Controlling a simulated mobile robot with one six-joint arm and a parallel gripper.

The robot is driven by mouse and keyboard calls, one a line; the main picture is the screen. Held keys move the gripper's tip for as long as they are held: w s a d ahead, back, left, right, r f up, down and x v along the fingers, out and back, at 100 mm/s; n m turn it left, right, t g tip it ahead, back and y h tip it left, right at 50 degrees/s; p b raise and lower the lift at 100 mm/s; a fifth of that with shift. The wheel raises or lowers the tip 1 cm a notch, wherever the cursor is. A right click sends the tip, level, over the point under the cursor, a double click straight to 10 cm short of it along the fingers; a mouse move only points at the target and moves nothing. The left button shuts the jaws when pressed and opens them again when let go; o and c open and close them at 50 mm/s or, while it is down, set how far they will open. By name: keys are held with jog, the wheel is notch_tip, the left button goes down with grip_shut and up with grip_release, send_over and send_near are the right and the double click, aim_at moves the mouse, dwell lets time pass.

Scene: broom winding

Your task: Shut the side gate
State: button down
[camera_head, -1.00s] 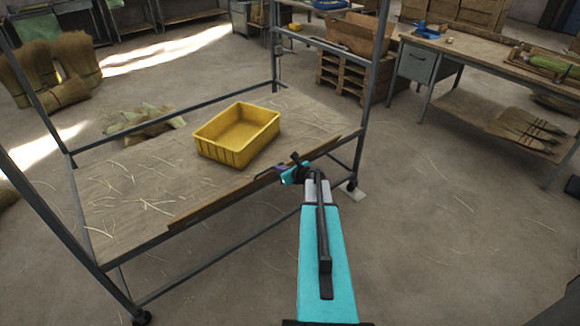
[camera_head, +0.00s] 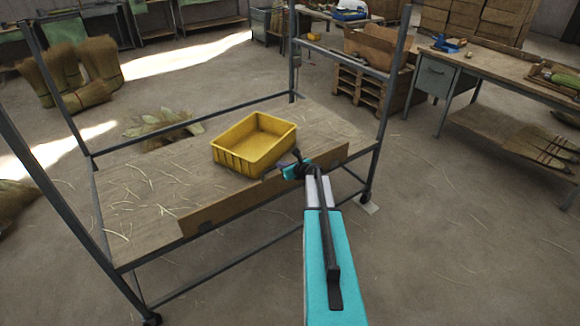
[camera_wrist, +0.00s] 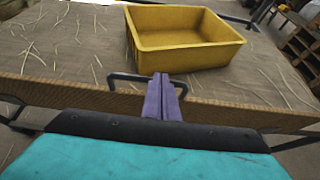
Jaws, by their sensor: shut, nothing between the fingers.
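The side gate (camera_head: 235,199) is a long wooden board along the near edge of a metal-framed cart. It stands upright or nearly so; its exact tilt is hard to tell. In the wrist view its wooden edge (camera_wrist: 60,92) runs across the picture, with a dark bar handle (camera_wrist: 122,77) at the fingers. My gripper (camera_wrist: 163,92) is shut and empty, its purple fingers at the gate's edge by the handle. Whether they touch it is unclear. In the head view my gripper (camera_head: 290,164) is at the gate's right part, partly hidden by my arm.
A yellow bin (camera_head: 238,162) stands on the cart deck (camera_head: 130,190) just behind the gate. Straw lies scattered on the deck. Cart posts (camera_head: 390,95) rise at the corners. A workbench (camera_head: 490,65) stands at the right. The floor right of the cart is mostly clear.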

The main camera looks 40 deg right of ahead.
jog(key=shift+w, duration=0.1)
dwell(0.4)
jog(key=s+r+b, duration=0.2)
jog(key=s+r, duration=0.7)
jog(key=shift+s+a, duration=0.25)
jog(key=shift+a, duration=0.2)
dwell(0.7)
